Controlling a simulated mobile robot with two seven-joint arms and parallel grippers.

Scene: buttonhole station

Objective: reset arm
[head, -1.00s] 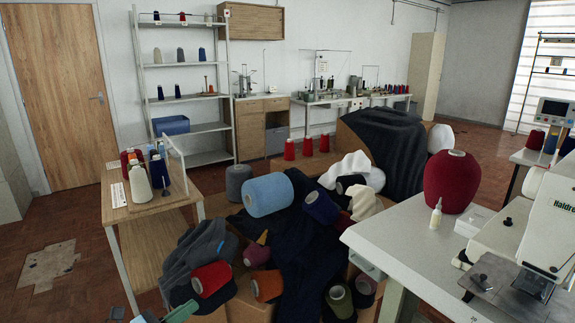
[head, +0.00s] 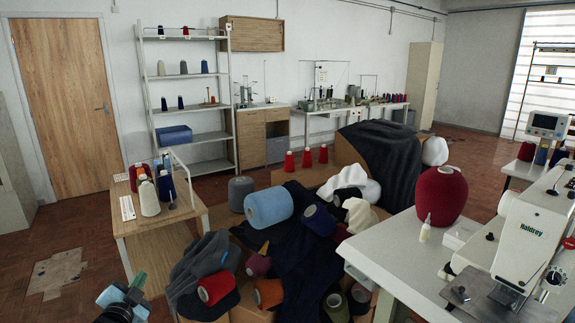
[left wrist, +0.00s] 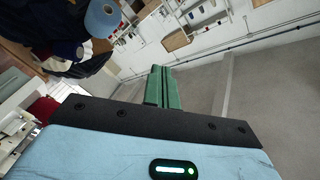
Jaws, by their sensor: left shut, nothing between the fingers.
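My left gripper (head: 137,280) shows at the bottom left of the head view, its green fingers pointing up beside the wooden side table. In the left wrist view its green fingers (left wrist: 163,88) are together with nothing between them, seen against the grey floor and wall. The gripper is apart from the yarn and garments. My right gripper is not seen in either view.
A wooden side table (head: 150,227) with thread cones stands at the left. A pile of yarn cones and dark garments (head: 300,255) fills the middle. A white sewing table (head: 400,245) with a buttonhole machine (head: 530,240) is at the right. Open floor (head: 75,240) lies at the far left.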

